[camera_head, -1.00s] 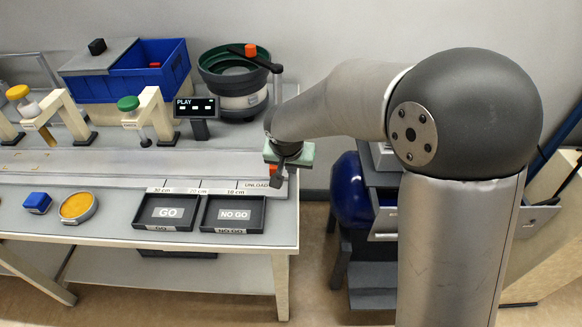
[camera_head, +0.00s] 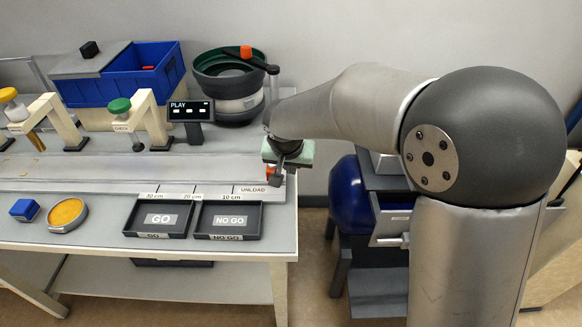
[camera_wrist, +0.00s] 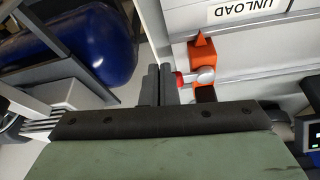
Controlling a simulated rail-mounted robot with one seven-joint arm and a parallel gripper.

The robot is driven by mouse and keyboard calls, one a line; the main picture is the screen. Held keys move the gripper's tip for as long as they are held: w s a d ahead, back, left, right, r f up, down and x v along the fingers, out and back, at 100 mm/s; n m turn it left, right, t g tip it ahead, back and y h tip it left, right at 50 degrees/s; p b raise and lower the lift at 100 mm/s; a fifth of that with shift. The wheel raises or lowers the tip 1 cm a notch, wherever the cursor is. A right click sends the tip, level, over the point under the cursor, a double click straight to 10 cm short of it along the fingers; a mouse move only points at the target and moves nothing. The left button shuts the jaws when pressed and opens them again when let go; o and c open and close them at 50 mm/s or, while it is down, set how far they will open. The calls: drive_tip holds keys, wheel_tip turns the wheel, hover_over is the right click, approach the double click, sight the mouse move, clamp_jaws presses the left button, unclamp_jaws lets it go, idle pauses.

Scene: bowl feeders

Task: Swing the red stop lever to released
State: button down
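The red stop lever stands at the unload end of the rail. In the wrist view its orange-red bracket (camera_wrist: 202,58) carries a silver pivot with a small red tip (camera_wrist: 178,79). In the head view only a little orange-red (camera_head: 274,179) shows below my gripper (camera_head: 288,160). In the wrist view the two dark fingers of my gripper (camera_wrist: 158,84) look close together with nothing seen between them. They are beside the red tip; whether they touch it I cannot tell. Part of the lever is hidden behind the gripper.
The UNLOAD label (camera_head: 254,189) is beside the lever on the rail. GO (camera_head: 132,217) and NO GO (camera_head: 198,219) trays lie in front. A green bowl feeder (camera_head: 205,62) and a PLAY display (camera_head: 190,111) stand behind. A blue rounded tank (camera_head: 349,190) is right of the table.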

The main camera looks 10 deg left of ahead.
drive_tip(key=shift+s+a+b, duration=0.1)
drive_tip(key=shift+a+b, duration=0.1)
drive_tip(key=shift+b, duration=0.15)
drive_tip(key=shift+s, duration=0.4)
drive_tip(key=s+b, duration=0.1)
drive_tip(key=s+d+b, duration=0.1)
drive_tip(key=shift+s+f+b, duration=0.25)
drive_tip(key=shift+s+b, duration=0.05)
drive_tip(key=shift+b, duration=0.05)
drive_tip(key=p+v, duration=0.1)
drive_tip(key=v, duration=1)
drive_tip(key=s+d+g+h+p, duration=0.1)
drive_tip(key=s+d+p, duration=0.2)
drive_tip(key=d, duration=0.6)
drive_tip(key=s+d+g+p, duration=0.15)
drive_tip(key=d+p, duration=0.25)
drive_tip(key=d, duration=0.4)
drive_tip(key=s+d+g+y+p, duration=0.1)
drive_tip(key=s+d+p, duration=0.2)
drive_tip(key=s+d, duration=0.6)
drive_tip(key=shift+s+f, duration=0.5)
drive_tip(key=shift+s, duration=0.7)
